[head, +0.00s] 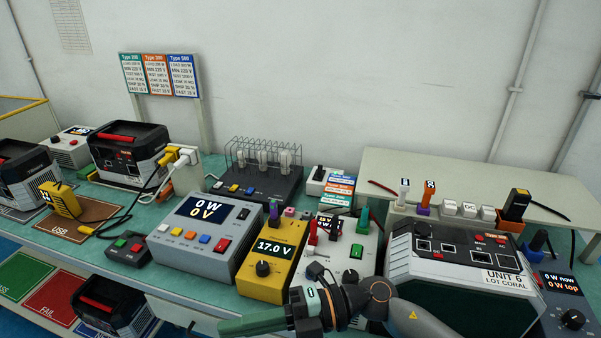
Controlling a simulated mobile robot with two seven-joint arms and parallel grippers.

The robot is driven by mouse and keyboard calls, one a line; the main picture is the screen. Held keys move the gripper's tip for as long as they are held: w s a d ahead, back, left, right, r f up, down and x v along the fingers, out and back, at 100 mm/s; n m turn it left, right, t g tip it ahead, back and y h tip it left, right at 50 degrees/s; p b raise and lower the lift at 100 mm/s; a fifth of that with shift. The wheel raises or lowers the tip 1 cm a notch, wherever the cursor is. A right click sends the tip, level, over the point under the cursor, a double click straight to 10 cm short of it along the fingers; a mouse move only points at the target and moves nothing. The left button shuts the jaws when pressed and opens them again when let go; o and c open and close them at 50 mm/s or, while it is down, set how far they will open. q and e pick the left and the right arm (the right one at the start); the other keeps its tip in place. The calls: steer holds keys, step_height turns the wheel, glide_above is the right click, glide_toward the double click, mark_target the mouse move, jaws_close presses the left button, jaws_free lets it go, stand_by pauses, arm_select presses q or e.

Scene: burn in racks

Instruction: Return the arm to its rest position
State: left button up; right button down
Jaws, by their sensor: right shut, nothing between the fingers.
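My right gripper (232,326) is at the bottom centre of the head view, with its arm coming in from the lower right. Its green fingers point left and are shut with nothing between them. It is in front of the bench's front edge, below the grey meter box (204,238) that reads 0 W and 0 V and the yellow meter (272,258) that reads 17.0 V. It looks apart from both. My left gripper is not in view.
My right forearm passes close in front of the white switch box (365,251) and the unit marked UNIT 6 (470,264). A wire rack (262,170) stands behind. Black units (130,150) stand at left. Green and red mats (58,302) lie lower left.

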steer(key=w+d+m+t+y, duration=0.35)
steer(key=w+m+t, duration=0.25)
steer(key=m+t, duration=0.7)
steer(key=w+d+f+m+t+h, duration=0.2)
steer(key=d+f+m+t+h, duration=0.5)
steer(key=d+f+m+h, duration=0.55)
steer(key=s+d+f+m+g+h, duration=0.3)
steer(key=s+d+f+m, duration=0.1)
steer(key=s+f, duration=0.3)
steer(key=s+d+f+m+g+h, duration=0.2)
steer(key=s+d+f+m+g, duration=0.2)
steer(key=s+f, duration=0.4)
step_height(320, 180, down, 2)
steer(key=shift+d+f+m+h, duration=0.15)
steer(key=shift+d+m+h, duration=0.25)
steer(key=shift+d, duration=0.5)
